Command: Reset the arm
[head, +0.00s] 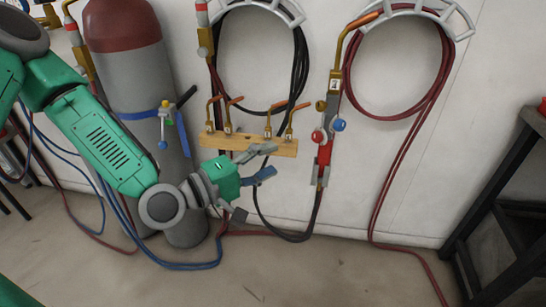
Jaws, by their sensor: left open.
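My left arm comes in from the upper left, green with grey joints. My left gripper (264,163) is open, with its fingers pointing right and nothing visible between them. It is in front of the wall, just below a wooden rack (262,145) that holds several brass torch tips. Whether it touches the rack is hard to tell. My right gripper is not in view.
A grey gas cylinder with a dark red top (128,60) stands behind my left arm. A torch with red and blue knobs (325,135) hangs right of the gripper. Coiled hoses (440,80) hang on the wall. A dark table (500,190) stands at right.

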